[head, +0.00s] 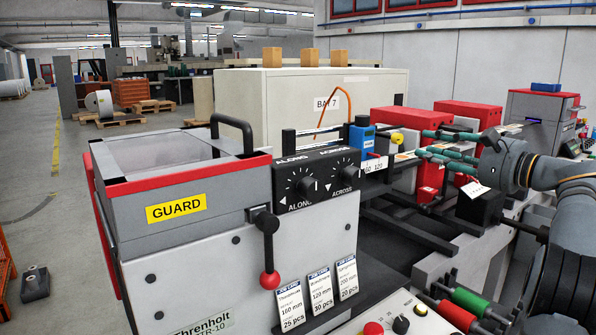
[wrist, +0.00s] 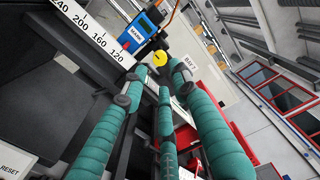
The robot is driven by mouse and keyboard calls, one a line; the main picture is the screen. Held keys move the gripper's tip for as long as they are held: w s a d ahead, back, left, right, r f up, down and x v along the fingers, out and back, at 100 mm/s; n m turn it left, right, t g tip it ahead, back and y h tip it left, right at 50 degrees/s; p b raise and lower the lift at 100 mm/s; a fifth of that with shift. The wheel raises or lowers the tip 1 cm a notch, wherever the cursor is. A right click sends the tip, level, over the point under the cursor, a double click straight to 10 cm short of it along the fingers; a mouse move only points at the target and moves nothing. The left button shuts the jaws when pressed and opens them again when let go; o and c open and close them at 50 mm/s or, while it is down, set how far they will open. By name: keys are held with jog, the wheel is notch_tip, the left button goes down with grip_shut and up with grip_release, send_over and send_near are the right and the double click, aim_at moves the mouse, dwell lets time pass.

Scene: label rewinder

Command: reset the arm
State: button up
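My gripper (head: 426,144) is at the right in the head view, reaching leftward from my arm above the label rewinder (head: 330,235). Its green padded fingers are spread apart with nothing between them. That blue block (head: 362,138) stands on the scale rail in the head view, just left of the fingertips. I cannot tell how near the tips are to it in depth.
Red blocks (head: 398,122) stand beside and behind the fingers. A white cabinet (head: 290,100) stands behind. Open floor lies at the left.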

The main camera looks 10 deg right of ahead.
aim_at(400, 139)
jog(key=x, duration=1)
jog(key=shift+s, duration=0.1)
jog(key=shift+d, duration=0.1)
